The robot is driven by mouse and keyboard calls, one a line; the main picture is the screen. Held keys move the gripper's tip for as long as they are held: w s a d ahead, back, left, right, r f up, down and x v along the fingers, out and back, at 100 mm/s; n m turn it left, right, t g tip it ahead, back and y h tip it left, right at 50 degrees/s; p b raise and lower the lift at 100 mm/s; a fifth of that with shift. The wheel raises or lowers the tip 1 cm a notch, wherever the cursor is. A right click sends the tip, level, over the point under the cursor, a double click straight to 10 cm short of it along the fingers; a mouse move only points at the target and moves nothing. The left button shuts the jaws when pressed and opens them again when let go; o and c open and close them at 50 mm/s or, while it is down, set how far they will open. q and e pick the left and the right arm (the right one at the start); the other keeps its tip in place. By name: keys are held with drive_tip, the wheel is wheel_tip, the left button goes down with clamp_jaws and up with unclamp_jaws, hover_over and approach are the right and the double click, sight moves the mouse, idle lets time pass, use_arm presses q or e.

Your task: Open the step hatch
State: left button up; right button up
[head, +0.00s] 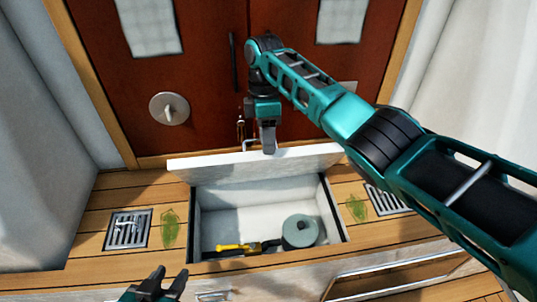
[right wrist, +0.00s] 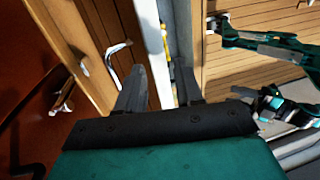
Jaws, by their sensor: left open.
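The step hatch lid (head: 255,162) stands raised at the back of its opening, its white underside towards me. The locker (head: 262,218) below is open. A bent metal handle (head: 250,142) shows just behind the lid's top edge; it also appears on the lid's wooden face in the right wrist view (right wrist: 114,60). My right gripper (head: 268,150) is at the top edge, one finger in front of the lid. In the right wrist view its fingers (right wrist: 162,90) are spread, with no clear grip on anything. My left gripper (head: 170,284) is open and empty, low in front of the step.
A yellow-handled tool (head: 238,247) and a grey-green round item (head: 300,231) lie inside the locker. Grated vents (head: 128,230) flank the opening. Red-brown doors (head: 195,75) with a round lock plate (head: 169,108) stand close behind. White walls bound both sides.

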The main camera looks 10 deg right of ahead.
drive_tip(key=shift+w+r, duration=0.15)
drive_tip(key=shift+r, duration=0.8)
drive_tip(key=shift+w+r, duration=0.15)
drive_tip(key=shift+r, duration=0.75)
